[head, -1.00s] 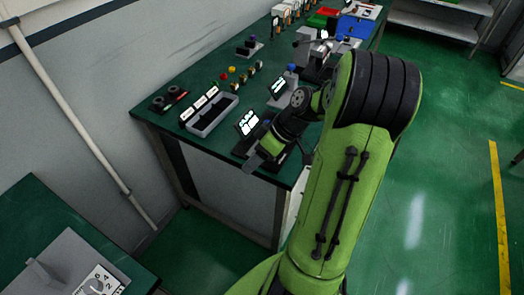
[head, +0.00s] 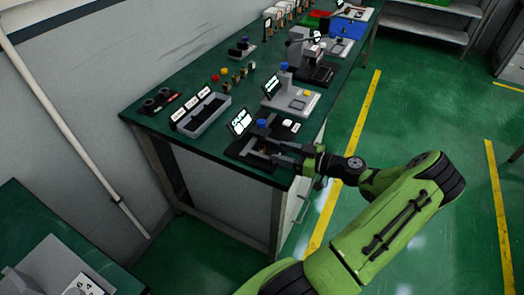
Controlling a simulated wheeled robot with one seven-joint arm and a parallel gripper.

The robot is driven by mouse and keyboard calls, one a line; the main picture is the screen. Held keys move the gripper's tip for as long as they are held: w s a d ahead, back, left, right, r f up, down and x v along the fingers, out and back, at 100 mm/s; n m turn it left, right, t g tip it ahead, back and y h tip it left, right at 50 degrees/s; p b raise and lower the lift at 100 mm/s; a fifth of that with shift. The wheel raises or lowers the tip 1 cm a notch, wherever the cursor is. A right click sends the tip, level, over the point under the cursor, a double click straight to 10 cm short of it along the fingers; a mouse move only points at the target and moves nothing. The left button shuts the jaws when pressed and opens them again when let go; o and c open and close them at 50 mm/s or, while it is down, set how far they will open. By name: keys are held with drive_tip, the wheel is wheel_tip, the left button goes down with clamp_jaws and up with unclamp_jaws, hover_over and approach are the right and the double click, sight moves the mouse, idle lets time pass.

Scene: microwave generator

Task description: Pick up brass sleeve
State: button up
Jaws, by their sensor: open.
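My gripper (head: 264,149) reaches in from the right, low over the near end of the green workbench (head: 190,146). Its jaws are open beside a dark device with a tilted lit display (head: 240,121) and a blue knob (head: 261,123). A small brownish spot shows near the jaws, too small to tell whether it is the brass sleeve. Farther back, several small brass-coloured and dark pieces (head: 237,79) stand in a row, and I cannot tell whether the sleeve is among them.
A grey tray with dark compartments (head: 207,113) lies left of the gripper. A second device with a display (head: 272,87) stands just behind. More machines and a blue bin (head: 346,27) are farther back. Green floor (head: 400,110) is open to the right.

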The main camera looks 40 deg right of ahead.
sight(262, 150)
drive_tip(key=x, duration=0.5)
drive_tip(key=shift+w+f, duration=0.1)
drive_tip(key=shift+w, duration=0.2)
drive_tip(key=shift+s, duration=0.1)
drive_tip(key=shift+c, duration=0.5)
clamp_jaws()
